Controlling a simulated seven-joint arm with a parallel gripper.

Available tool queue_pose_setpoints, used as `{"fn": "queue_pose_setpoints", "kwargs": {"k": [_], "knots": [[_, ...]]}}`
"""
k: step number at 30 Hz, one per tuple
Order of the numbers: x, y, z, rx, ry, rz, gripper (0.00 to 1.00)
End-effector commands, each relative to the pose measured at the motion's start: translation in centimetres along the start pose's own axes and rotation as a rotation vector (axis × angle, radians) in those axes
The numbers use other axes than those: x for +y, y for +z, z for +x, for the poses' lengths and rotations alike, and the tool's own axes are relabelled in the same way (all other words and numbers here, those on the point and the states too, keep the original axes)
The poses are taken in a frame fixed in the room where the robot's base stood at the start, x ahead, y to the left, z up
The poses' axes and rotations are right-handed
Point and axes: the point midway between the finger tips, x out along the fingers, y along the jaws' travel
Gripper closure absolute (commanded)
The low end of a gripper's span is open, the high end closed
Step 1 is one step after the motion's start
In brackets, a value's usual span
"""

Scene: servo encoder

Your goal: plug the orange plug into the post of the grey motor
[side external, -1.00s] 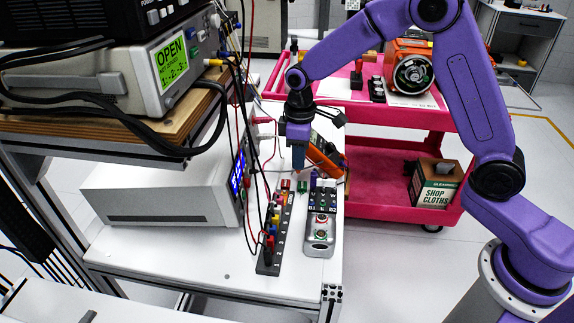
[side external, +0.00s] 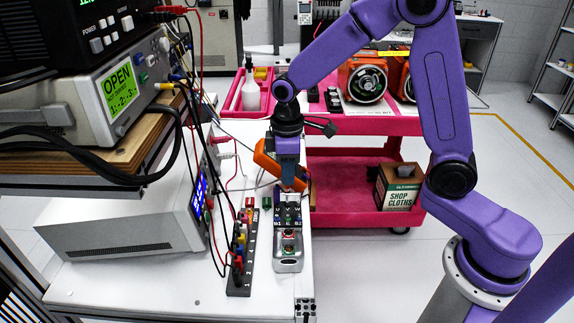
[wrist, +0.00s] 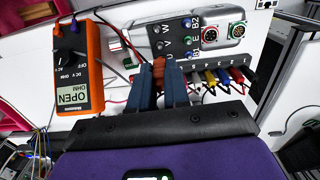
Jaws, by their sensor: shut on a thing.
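My gripper (side external: 290,184) is shut on the orange plug (wrist: 158,74), which shows between its two blue-grey fingers in the wrist view. In the side view the plug is mostly hidden by the fingers. The grey motor (side external: 289,262) has a dark terminal panel with posts marked U, V, W, B1, B2 and E, and two round sockets. It also shows in the wrist view (wrist: 238,46). My gripper is close to the panel's far end in the side view. I cannot tell whether the plug touches a post.
A black strip (side external: 239,278) with several coloured plugs lies left of the motor. An orange multimeter (wrist: 93,96) lies on the white bench by my gripper. Cables hang from the instruments on the left. A red cart (side external: 345,192) stands behind.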

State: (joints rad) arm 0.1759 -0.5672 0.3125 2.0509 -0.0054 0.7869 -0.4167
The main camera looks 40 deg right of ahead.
Motion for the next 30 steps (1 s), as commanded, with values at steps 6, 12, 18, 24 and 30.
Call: {"fn": "queue_pose_setpoints", "kwargs": {"k": [6,12,18,24,30], "knots": [[0.0,0.0,1.4,-0.002,-0.001,0.000,1.00],[0.0,0.0,2.6,-0.002,-0.001,0.000,1.00],[0.0,0.0,3.8,-0.002,-0.001,0.000,1.00],[0.0,0.0,4.6,-0.001,0.000,0.000,1.00],[0.0,0.0,5.0,0.000,0.000,0.000,1.00]]}}
